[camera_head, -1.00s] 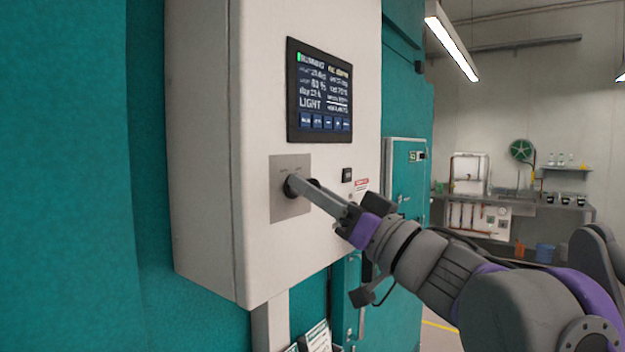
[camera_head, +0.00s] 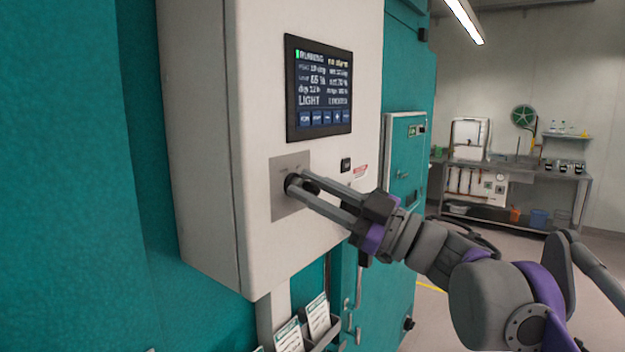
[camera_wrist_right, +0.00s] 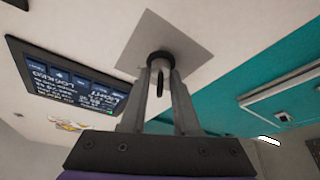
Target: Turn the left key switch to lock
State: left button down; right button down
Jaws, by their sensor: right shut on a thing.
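The key switch (camera_head: 291,184) is a black round part on a square grey metal plate (camera_head: 283,212) on the front of a white control box. My right gripper (camera_head: 298,185) reaches it from the right, with its two long fingers shut on the key. In the right wrist view, the fingertips (camera_wrist_right: 160,72) close on either side of a dark key (camera_wrist_right: 160,84), just in front of the black collar (camera_wrist_right: 160,56) on the plate (camera_wrist_right: 185,42). The key's exact angle is hard to tell. My left gripper is not in view.
A dark display (camera_head: 319,90) is above the plate, and a small black switch (camera_head: 346,165) is to its right. Card holders (camera_head: 318,318) hang below the box. Teal chamber walls (camera_head: 70,170) flank it. A lab bench (camera_head: 540,174) stands far back right.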

jog(key=shift+r+n, duration=0.1)
jog(key=shift+n, duration=0.2)
jog(key=c, duration=1)
grip_release()
jog(key=b+v, duration=0.1)
jog(key=v, duration=1)
jog(key=shift+b, duration=0.3)
jog(key=shift+w, duration=0.1)
